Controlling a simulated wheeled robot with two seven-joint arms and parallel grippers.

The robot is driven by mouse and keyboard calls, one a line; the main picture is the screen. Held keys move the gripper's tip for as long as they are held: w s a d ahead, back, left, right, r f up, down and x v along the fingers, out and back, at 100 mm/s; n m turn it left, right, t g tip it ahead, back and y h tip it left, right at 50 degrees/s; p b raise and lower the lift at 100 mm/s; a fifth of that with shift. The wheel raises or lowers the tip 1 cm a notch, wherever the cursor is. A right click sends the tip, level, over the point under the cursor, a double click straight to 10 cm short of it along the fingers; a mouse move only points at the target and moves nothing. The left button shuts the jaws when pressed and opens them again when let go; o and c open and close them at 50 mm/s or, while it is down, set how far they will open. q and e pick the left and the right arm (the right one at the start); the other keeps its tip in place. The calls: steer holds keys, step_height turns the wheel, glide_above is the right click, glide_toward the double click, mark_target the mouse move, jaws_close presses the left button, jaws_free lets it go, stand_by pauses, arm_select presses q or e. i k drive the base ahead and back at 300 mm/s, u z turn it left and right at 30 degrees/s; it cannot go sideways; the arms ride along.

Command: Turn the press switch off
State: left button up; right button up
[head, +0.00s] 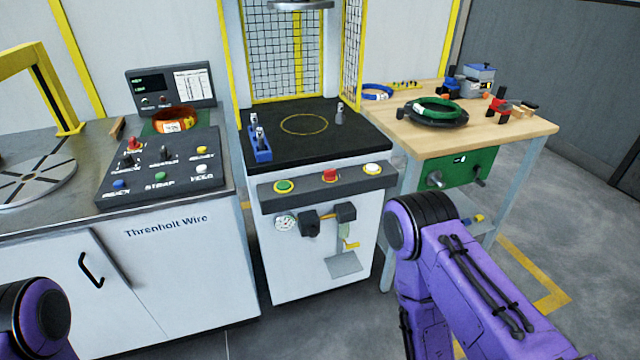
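The press (318,262) stands in the middle with a white cabinet, a black bed and a yellow-edged mesh guard. Its grey front panel (305,188) carries a green button (284,186), a red button (329,175) and a white button (372,169). Below the panel are a round gauge (285,225), black switch-like boxes (310,222) and a small yellow handle (351,245). I cannot tell which of these is the press switch, nor its position. My purple arms show at the lower left and lower right. Neither gripper is in view.
Left of the press is a counter with a sloped control box (160,168) of buttons and levers. On the right, a wooden-topped bench (520,130) holds a green coil (436,108) and tools. The floor before the press is clear between my arms.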

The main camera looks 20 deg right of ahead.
mark_target(329, 175)
steer(key=k, duration=0.45)
steer(key=u, duration=0.45)
steer(key=i, duration=0.6)
steer(key=z, duration=1.35)
